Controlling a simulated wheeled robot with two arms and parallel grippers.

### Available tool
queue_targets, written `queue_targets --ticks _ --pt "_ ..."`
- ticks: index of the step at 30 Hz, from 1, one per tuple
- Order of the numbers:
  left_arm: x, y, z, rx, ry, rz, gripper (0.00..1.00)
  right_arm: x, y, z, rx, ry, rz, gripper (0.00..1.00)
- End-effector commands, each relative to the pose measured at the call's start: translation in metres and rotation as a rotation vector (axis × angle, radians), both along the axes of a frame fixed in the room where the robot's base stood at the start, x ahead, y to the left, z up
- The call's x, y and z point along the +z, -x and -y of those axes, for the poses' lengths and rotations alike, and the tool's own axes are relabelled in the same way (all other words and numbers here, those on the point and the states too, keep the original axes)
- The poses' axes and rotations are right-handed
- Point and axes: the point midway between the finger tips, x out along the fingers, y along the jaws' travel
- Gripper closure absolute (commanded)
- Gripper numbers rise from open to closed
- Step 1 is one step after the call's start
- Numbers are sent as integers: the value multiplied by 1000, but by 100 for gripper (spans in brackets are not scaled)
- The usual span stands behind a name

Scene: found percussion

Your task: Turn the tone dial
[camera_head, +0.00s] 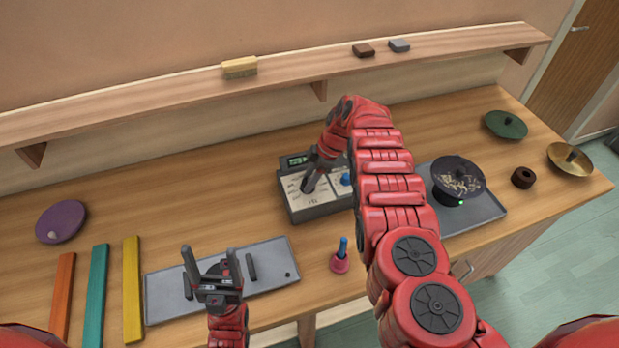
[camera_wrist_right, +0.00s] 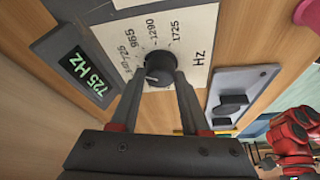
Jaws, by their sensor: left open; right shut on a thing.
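The tone box (camera_head: 322,210) is a dark unit with a cream scale panel, standing near the middle of the bench. Its black tone dial (camera_wrist_right: 158,64) sits on the panel, with printed marks including 965, 1290 and 1725 Hz around it. The green display (camera_wrist_right: 80,62) reads 725 Hz. My right gripper (camera_wrist_right: 162,76) is shut on the dial, one finger on each side; in the head view the right gripper (camera_head: 312,176) covers most of the dial. My left gripper (camera_head: 211,252) is open and empty, above a grey tray.
Coloured bars (camera_head: 132,290) and a purple disc (camera_head: 61,221) lie left.

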Motion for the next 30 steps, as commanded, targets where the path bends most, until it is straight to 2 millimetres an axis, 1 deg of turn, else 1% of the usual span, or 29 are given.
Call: queue_targets --ticks 1,7,9,12,16,22,30 --pt "8 0 0 0 0 0 24 4 1 0 -11 0 -3 100" --pt "34 0 0 0 0 0 24 7 2 0 -105 0 -3 100" --pt "42 0 0 0 0 0 24 6 3 0 -151 0 -7 100" --pt "47 0 0 0 0 0 24 5 3 0 -222 -1 -4 100" --pt "44 0 0 0 0 0 24 0 4 0 -310 0 -5 100" --pt "34 0 0 0 0 0 24 -2 3 0 -422 0 0 100" --pt "26 0 0 0 0 0 24 -1 3 0 -499 1 1 100"
